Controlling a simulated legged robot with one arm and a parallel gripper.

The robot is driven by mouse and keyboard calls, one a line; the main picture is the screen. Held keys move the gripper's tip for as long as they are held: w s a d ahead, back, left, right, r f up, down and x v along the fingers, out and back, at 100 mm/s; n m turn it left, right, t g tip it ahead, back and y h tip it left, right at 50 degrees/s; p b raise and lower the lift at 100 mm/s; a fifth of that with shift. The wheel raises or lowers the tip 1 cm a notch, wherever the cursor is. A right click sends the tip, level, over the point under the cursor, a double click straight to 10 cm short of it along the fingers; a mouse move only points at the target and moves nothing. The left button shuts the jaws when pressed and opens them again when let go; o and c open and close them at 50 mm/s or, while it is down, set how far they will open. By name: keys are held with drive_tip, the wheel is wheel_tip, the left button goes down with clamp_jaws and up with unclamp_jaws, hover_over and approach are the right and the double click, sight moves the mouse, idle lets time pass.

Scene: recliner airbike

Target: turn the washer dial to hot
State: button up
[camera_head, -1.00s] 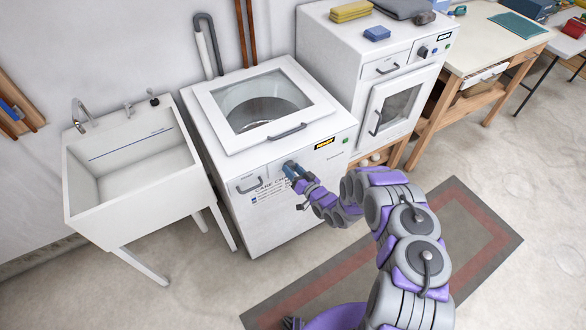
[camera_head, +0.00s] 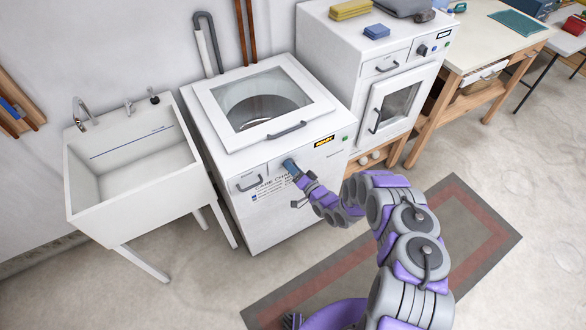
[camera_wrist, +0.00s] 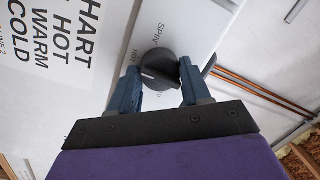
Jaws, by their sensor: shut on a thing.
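The washer (camera_head: 262,215) is a white top-loader with its dial on the front panel. In the wrist view the dial (camera_wrist: 160,66) is a round black knob with a pale mark on its lower left part. The printed words "SPIN" and "HOT" show beside it, above and to the left; a faint label below is partly hidden. My gripper (camera_wrist: 160,69) has its two blue fingers shut on the dial, one on each side. In the head view my gripper (camera_head: 291,167) covers the dial at the washer's front.
A white sink (camera_head: 135,165) stands left of the washer. A second white appliance (camera_head: 375,65) stands close on the right, beside a wooden workbench (camera_head: 490,45). A drawer handle (camera_head: 250,184) lies left of my gripper. A grey and red rug (camera_head: 465,220) covers the floor.

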drive_tip(key=shift+s+d+f, duration=0.1)
drive_tip(key=shift+s+f, duration=0.05)
drive_tip(key=shift+f, duration=0.1)
drive_tip(key=o, duration=0.9)
drive_tip(key=shift+o, duration=0.8)
drive_tip(key=shift+r, duration=0.15)
drive_tip(key=v, duration=1.7)
drive_tip(key=shift+d, duration=0.1)
